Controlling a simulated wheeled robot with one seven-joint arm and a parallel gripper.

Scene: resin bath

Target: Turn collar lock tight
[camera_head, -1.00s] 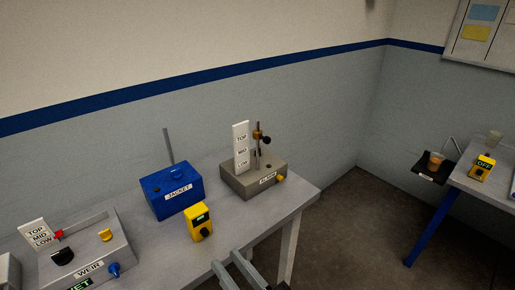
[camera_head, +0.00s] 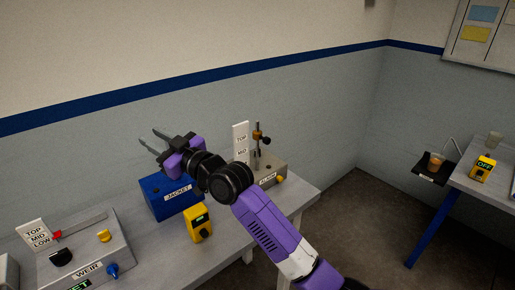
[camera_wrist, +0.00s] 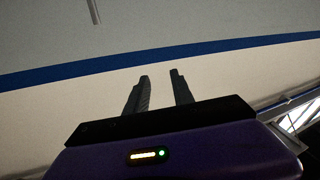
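A brass collar (camera_head: 257,134) with a black knob (camera_head: 266,140) sits on an upright rod on the grey ALARM box (camera_head: 280,170). Beside the rod stands a white plate (camera_head: 240,143) marked TOP and MID; its lower part is hidden by my arm. My gripper (camera_head: 147,140) is raised above and behind the blue JACKET box, left of the collar. Its fingers point up and left, apart and empty. In the wrist view the fingers (camera_wrist: 159,78) show a clear gap with only wall behind; the collar is not seen there.
The blue JACKET box (camera_head: 160,205) and a yellow device (camera_head: 199,224) stand on the bench left of the ALARM box. A grey WEIR box (camera_head: 90,255) is at lower left. A second table (camera_head: 480,185) stands at right, across open floor.

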